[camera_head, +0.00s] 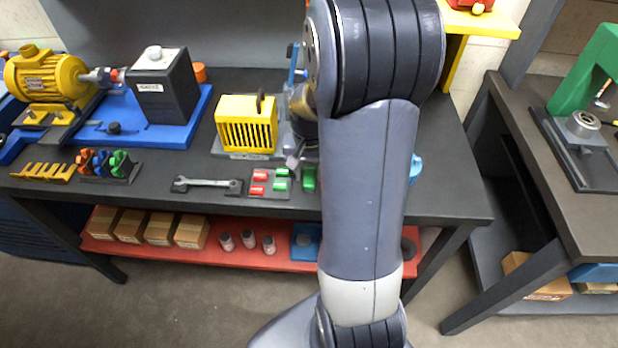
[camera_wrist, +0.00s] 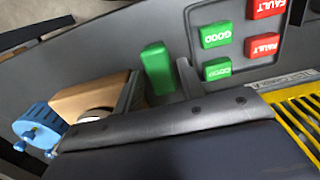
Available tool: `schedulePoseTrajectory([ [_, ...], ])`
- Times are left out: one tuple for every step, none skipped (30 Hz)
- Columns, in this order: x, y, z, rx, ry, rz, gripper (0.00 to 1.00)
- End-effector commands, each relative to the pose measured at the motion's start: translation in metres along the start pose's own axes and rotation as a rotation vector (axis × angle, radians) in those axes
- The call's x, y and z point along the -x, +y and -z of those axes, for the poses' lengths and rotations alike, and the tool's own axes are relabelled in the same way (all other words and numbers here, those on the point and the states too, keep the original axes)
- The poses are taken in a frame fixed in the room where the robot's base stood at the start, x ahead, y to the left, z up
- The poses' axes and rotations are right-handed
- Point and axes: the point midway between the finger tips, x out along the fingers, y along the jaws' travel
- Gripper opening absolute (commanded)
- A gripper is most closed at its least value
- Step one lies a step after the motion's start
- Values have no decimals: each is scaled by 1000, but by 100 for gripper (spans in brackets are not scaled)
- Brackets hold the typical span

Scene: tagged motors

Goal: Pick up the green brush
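A small green block (camera_wrist: 157,68), which I take for the green brush, stands on the dark bench in the wrist view. In the head view it (camera_head: 309,179) shows just right of the tag tray, partly beside my arm. My gripper (camera_wrist: 159,72) is open, with one finger on each side of the green block in the picture. Gaps show between the block and both fingers, and nothing is held. Whether the fingertips are down level with the block I cannot tell. In the head view my arm hides most of the gripper.
A tray with green GOOD tags (camera_wrist: 216,34) and red FAULT tags (camera_wrist: 262,46) lies close by. A brown block (camera_wrist: 90,97) and a blue part (camera_wrist: 38,124) are on the other side. A yellow slatted cage (camera_head: 247,124) and a wrench (camera_head: 207,184) are farther left.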

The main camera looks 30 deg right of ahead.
Motion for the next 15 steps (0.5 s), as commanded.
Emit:
schedulePoseTrajectory([
  [-8,0,-1,0,-4,-1,38],
  [-11,0,-1,0,-4,-1,38],
  [-15,0,-1,0,-3,-1,38],
  [-17,0,-1,0,-2,-1,38],
  [-19,0,-1,0,-2,-1,38],
  [-20,0,-1,0,-2,0,38],
  [-20,0,-1,0,-1,0,38],
  [-21,0,-1,0,-1,0,38],
  [-20,0,-1,0,0,0,38],
  [-20,0,-1,0,0,0,38],
  [-20,0,0,0,0,0,38],
  [-20,0,-1,0,0,0,38],
  [-20,0,0,0,0,0,37],
  [-20,0,0,0,0,0,35],
  [-20,0,0,0,0,0,32],
])
